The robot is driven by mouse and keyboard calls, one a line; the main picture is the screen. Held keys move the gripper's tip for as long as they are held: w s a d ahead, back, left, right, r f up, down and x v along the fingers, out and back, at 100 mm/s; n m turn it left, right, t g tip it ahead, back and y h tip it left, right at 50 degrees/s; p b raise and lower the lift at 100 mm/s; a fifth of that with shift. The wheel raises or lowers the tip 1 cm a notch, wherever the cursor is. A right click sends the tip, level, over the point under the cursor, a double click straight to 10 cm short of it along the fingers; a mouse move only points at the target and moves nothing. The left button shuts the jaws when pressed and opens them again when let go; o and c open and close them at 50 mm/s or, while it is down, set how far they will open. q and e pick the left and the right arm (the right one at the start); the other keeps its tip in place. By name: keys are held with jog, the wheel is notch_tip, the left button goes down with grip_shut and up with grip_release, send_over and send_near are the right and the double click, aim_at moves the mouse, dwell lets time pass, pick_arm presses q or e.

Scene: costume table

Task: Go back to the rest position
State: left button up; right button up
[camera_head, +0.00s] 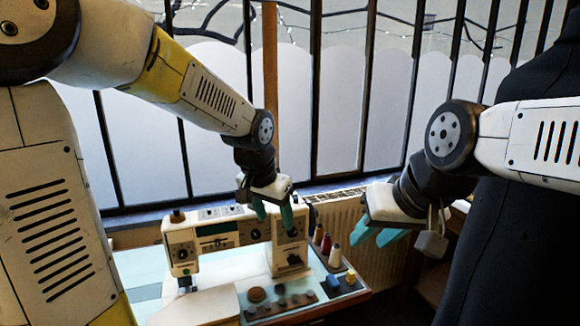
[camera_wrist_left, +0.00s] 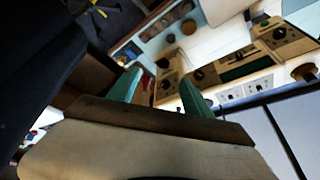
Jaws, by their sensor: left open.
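My left gripper (camera_head: 274,214) hangs above the right end of the sewing machine (camera_head: 225,236), its teal fingers pointing down. The fingers are apart with nothing between them; they also show apart in the left wrist view (camera_wrist_left: 162,90). My right gripper (camera_head: 377,235) is over the right side, in front of the radiator. Its two teal fingers point down and left with a gap between them, and I see nothing held.
A table (camera_head: 140,270) holds the sewing machine, thread spools (camera_head: 335,257) and a tray of small round items (camera_head: 282,300). A radiator (camera_head: 345,220) and barred windows stand behind. A large dark garment-like form (camera_head: 505,240) fills the right side.

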pick_arm(q)
jog(key=s+a+r+n+t, duration=0.1)
jog(key=s+a+r+n, duration=0.1)
jog(key=s+a, duration=0.3)
jog(key=s+a+r+n+t, duration=0.1)
jog(key=s+a+r+n, duration=0.2)
jog(key=s, duration=0.8)
jog(key=shift+s+a+r, duration=0.15)
jog(key=shift+a+r, duration=0.2)
jog(key=shift+a, duration=0.85)
